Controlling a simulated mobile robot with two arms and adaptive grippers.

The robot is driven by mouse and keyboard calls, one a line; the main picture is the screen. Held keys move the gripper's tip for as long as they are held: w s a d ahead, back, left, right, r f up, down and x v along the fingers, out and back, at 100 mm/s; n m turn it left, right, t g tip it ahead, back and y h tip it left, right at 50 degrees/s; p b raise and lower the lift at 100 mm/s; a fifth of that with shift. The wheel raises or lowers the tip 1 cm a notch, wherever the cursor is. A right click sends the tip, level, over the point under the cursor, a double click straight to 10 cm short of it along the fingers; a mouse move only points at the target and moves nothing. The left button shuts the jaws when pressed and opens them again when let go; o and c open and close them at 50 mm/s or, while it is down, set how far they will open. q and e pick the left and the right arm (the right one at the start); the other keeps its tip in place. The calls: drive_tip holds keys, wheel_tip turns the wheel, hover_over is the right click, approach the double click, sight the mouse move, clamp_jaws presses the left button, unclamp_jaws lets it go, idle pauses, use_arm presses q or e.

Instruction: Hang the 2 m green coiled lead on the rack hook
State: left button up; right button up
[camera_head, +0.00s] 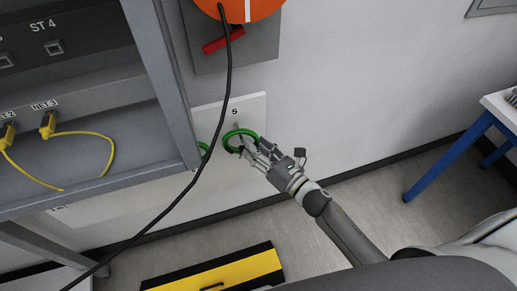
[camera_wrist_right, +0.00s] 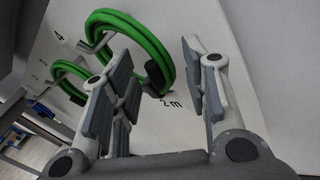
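A green coiled lead (camera_head: 228,136) is at the white rack panel (camera_head: 252,103), below the mark 5. In the right wrist view this green coil (camera_wrist_right: 128,20) loops around a grey hook (camera_wrist_right: 96,46), with a black connector (camera_wrist_right: 154,74) on its near side and a "2 m" label below. My right gripper (camera_head: 252,149) is at the coil in the head view. In the wrist view its fingers (camera_wrist_right: 158,62) are spread apart, with the coil's near side just beyond the gap. I see no finger closed on it. My left gripper is out of view.
Another green coil (camera_wrist_right: 58,68) hangs to the left. A black cable (camera_head: 225,75) droops from an orange disc in front of the panel. A grey cabinet (camera_head: 160,80) with yellow leads (camera_head: 85,133) stands left. A yellow-and-black box (camera_head: 215,272) is on the floor.

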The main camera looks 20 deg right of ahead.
drive_tip(key=shift+f, duration=0.1)
drive_tip(key=v, duration=1.2)
drive_tip(key=shift+d, duration=0.1)
drive_tip(key=s+d+f+m+g+h, duration=0.25)
drive_tip(key=f+m, duration=0.35)
drive_tip(key=f, duration=0.3)
drive_tip(key=s+d+f+m+g+h+p, duration=0.1)
drive_tip(key=s+f+m+g+h, duration=0.15)
drive_tip(key=f+m, duration=0.55)
drive_tip(key=s+d+f+m+g+h, duration=0.1)
drive_tip(key=s+f+m, duration=0.3)
drive_tip(key=f, duration=0.6)
drive_tip(key=s+f+m+g, duration=0.3)
drive_tip(key=s+f+m, duration=0.2)
drive_tip(key=s, duration=0.3)
drive_tip(key=s+f+m+g+h+p, duration=0.1)
drive_tip(key=s+f+m+g, duration=0.2)
drive_tip(key=s+f+m, duration=0.2)
drive_tip(key=s+f+m+g, duration=0.3)
drive_tip(key=s+f+m, duration=0.2)
drive_tip(key=s, duration=0.6)
drive_tip(key=shift+s+a+f+m+h, duration=0.2)
drive_tip(key=shift+a+f+m+h, duration=0.1)
drive_tip(key=shift+a+m, duration=0.15)
